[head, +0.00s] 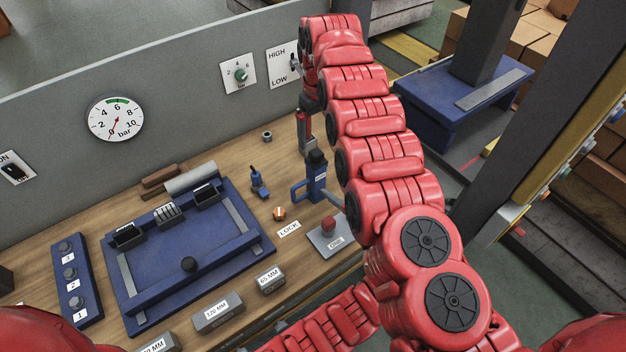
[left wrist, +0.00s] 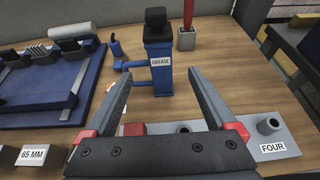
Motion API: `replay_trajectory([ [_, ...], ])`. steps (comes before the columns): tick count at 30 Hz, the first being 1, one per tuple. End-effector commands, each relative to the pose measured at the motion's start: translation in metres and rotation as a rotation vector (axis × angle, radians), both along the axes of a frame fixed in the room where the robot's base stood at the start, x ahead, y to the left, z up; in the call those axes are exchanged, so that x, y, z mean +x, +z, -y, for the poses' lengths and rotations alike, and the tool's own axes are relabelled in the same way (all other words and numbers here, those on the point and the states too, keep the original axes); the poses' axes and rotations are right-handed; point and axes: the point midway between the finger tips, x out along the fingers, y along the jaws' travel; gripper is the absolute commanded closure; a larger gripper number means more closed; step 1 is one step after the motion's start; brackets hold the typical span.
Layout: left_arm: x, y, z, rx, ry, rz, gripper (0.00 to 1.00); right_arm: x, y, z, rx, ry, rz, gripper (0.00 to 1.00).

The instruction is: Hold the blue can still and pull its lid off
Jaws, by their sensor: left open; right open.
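The blue can (head: 316,182) stands upright on the wooden bench, its handle to the left. Its black lid (head: 317,158) is on top. In the left wrist view the can (left wrist: 158,80), labelled GREASE, and its lid (left wrist: 155,22) appear beyond my fingertips. My left gripper (left wrist: 160,78) is open, its fingers pointing towards the can with nothing held. In the head view my left gripper (head: 336,198) is mostly hidden behind my right arm, close to the can's lower right. My right gripper (head: 307,112) is open above and behind the can, partly hidden and apart from the lid.
A grey plate (head: 322,244) with a red knob stands in front of the can. A blue fixture tray (head: 155,291) fills the bench's left. A grey wall panel (head: 190,90) runs behind.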

Motion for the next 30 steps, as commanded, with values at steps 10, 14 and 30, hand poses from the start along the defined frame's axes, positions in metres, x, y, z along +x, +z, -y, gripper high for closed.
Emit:
replay_trajectory([
  [10,0.059,-0.028,-0.043,0.0,0.007,0.0,0.1,0.0,0.0,0.0,0.0,0.001,0.0,0.0],
  [14,0.079,-0.038,-0.057,0.001,0.005,-0.001,0.1,0.0,0.0,0.0,0.0,0.001,0.0,0.0],
  [30,0.11,-0.055,-0.078,-0.004,0.002,0.001,0.1,0.0,0.0,0.0,0.0,0.001,0.0,0.0],
])
